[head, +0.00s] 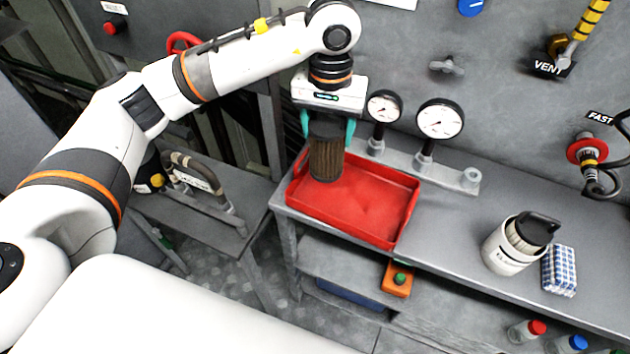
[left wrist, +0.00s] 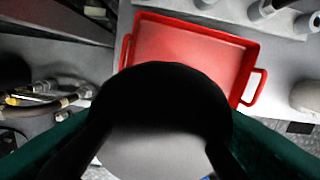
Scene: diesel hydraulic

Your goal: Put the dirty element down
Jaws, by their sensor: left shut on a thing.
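The dirty element (head: 327,158) is a dark brown, pleated cylinder held upright. My left gripper (head: 328,128) is shut on its top end, with a teal finger on each side. In the head view the element's lower end overlaps the left part of the red tray (head: 372,205); I cannot tell whether it touches the tray floor. In the left wrist view the dark round top of the element (left wrist: 160,110) fills the lower middle, and the empty part of the red tray (left wrist: 190,50) shows beyond it. My right gripper is not in view.
Two gauges (head: 439,119) stand behind the tray. An orange box (head: 397,279) lies on the lower shelf. The bench between tray and canister is clear.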

